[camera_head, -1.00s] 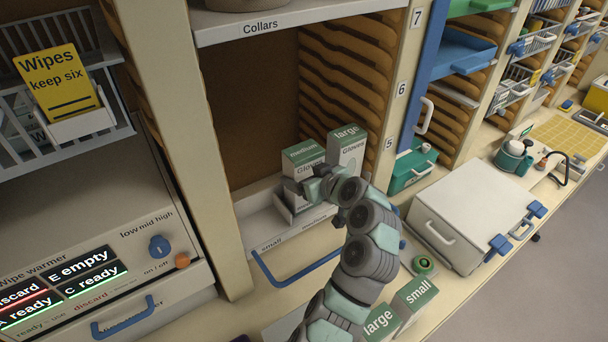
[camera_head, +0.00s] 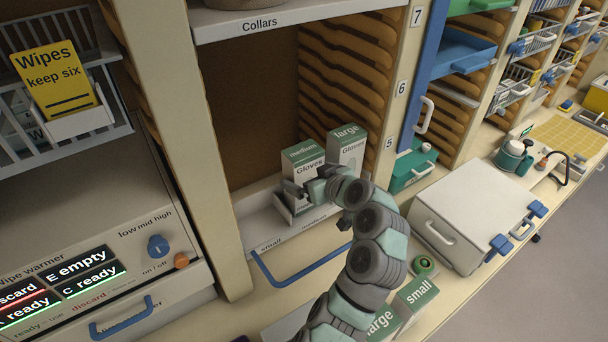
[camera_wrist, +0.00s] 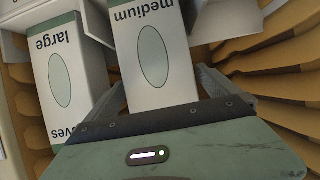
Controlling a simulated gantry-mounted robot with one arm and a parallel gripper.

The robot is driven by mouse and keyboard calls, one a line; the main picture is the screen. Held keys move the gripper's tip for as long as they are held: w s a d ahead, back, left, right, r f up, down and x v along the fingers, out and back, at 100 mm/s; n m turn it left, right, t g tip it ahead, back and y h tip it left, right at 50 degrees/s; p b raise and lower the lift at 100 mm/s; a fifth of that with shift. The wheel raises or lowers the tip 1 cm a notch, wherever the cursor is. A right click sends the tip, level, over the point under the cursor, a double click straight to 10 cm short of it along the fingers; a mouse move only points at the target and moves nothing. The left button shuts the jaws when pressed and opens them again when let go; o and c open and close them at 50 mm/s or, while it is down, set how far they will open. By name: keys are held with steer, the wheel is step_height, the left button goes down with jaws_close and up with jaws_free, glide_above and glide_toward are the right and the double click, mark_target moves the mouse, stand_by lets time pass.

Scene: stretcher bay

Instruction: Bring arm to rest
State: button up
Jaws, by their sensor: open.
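My gripper (camera_head: 292,190) is open at the front of the glove tray (camera_head: 262,226), low before the white and green medium gloves box (camera_head: 308,168). In the wrist view the medium box (camera_wrist: 152,58) stands between and beyond my two fingers (camera_wrist: 165,92); the jaws are not closed on it. The large gloves box (camera_head: 347,148) stands to its right in the tray, and it also shows in the wrist view (camera_wrist: 66,75). My arm reaches up over the counter and hides part of the tray's right side.
Large (camera_head: 381,322) and small (camera_head: 418,295) glove boxes stand on the counter beside my arm, with a round green item (camera_head: 423,265) near them. A white case (camera_head: 465,215) stands to the right. A blue handle (camera_head: 300,276) juts from the tray. Slatted walls flank the bay.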

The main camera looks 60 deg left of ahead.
steer(key=b+v, duration=0.1)
steer(key=v, duration=0.8)
stand_by(0.3)
